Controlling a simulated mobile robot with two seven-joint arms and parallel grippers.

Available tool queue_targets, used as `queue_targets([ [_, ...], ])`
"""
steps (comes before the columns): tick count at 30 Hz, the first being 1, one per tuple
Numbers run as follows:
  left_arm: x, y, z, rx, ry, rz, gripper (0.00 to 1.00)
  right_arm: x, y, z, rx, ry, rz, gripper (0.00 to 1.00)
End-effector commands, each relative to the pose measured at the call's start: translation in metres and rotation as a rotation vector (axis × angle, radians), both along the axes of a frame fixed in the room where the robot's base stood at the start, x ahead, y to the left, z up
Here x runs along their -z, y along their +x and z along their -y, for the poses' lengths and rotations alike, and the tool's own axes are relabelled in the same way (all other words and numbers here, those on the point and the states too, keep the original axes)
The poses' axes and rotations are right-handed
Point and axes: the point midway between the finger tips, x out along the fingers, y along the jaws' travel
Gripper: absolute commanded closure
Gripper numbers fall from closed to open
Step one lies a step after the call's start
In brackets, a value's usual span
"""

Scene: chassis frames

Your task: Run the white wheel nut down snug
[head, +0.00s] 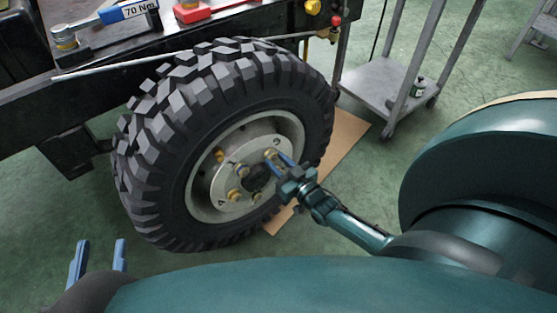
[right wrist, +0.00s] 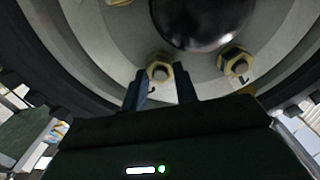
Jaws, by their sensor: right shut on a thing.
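The wheel (head: 285,122) has a pale rim and a hub ring with several brass-coloured nuts. No nut looks clearly white, so I cannot tell the white one by colour. My right gripper (head: 278,160) reaches the upper right of the hub and is shut on a wheel nut (head: 270,153). In the right wrist view this nut (right wrist: 160,72) sits on a dark stud between the fingertips (right wrist: 161,85). Whether it is seated against the hub is hard to tell. My left gripper (head: 99,258) is open and empty at the lower left, away from the wheel.
Another nut (right wrist: 235,64) sits close to the right finger. A torque wrench marked 70 Nm (head: 112,15) and a red tool (head: 192,12) lie on the chassis above. A brown board (head: 343,138) lies under the wheel. A grey cart (head: 385,83) stands behind on the right.

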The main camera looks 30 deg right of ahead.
Motion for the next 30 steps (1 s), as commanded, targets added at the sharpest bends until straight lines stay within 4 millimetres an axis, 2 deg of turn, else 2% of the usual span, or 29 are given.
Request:
queue_targets([
  [9,0.001,0.001,0.000,-0.003,-0.004,0.000,0.64,0.001,-0.001,0.000,0.000,0.017,-0.001,0.94],
  [10,0.001,0.000,0.000,-0.003,-0.004,0.000,0.64,0.001,-0.001,0.000,0.000,0.017,-0.001,0.69],
  [12,0.000,0.000,0.000,-0.003,-0.006,0.001,0.64,0.001,-0.001,0.000,0.000,0.016,-0.001,0.63],
  [22,-0.005,0.000,0.001,-0.001,-0.008,0.003,0.64,0.000,-0.006,0.000,0.000,0.015,-0.003,0.62],
  [26,-0.012,0.000,0.002,-0.002,0.003,0.012,0.64,-0.001,-0.024,0.002,0.000,0.015,-0.005,0.62],
  [30,-0.016,0.000,0.000,-0.010,0.028,0.019,0.64,-0.002,-0.055,0.004,0.000,0.014,-0.007,0.62],
])
